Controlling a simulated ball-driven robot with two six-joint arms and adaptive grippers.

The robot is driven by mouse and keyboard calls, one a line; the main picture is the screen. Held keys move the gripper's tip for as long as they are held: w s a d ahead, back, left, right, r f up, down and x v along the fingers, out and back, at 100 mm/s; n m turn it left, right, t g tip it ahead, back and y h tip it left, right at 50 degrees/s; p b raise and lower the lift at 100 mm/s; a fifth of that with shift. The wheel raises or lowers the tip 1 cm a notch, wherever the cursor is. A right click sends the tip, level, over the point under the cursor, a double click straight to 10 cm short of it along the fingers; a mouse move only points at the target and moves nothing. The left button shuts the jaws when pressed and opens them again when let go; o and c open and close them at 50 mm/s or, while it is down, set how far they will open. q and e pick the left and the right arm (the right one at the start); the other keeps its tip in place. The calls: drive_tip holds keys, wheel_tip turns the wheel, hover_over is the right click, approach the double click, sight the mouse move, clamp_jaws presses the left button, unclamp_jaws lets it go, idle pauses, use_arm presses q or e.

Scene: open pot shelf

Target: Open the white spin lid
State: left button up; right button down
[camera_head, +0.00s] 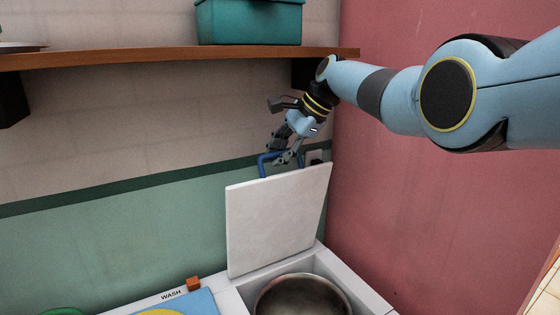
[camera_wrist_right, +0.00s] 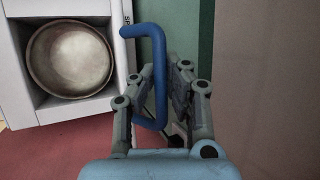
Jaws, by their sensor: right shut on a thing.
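The white spin lid (camera_head: 272,218) stands raised, close to upright, at the back of the white unit in the head view. A blue handle (camera_head: 263,163) is on its top edge, and it also shows in the right wrist view (camera_wrist_right: 158,75). My right gripper (camera_head: 284,160) is at the handle and shut on it; in the right wrist view its fingers (camera_wrist_right: 160,110) lie on both sides of the bar. Under the lid the compartment is uncovered, with a round metal drum (camera_head: 302,296) inside, also seen in the right wrist view (camera_wrist_right: 70,60). My left gripper is not in view.
A wooden shelf (camera_head: 150,57) with a teal box (camera_head: 248,22) runs above, close to my right wrist. A red wall (camera_head: 420,200) stands to the right. The WASH panel (camera_head: 165,298), with an orange block (camera_head: 193,284), lies left of the compartment.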

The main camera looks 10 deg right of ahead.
drive_tip(key=shift+w+r, duration=0.1)
drive_tip(key=shift+w, duration=0.2)
drive_tip(key=c, duration=1.6)
unclamp_jaws()
drive_tip(key=shift+r, duration=0.1)
drive_tip(key=v, duration=1.2)
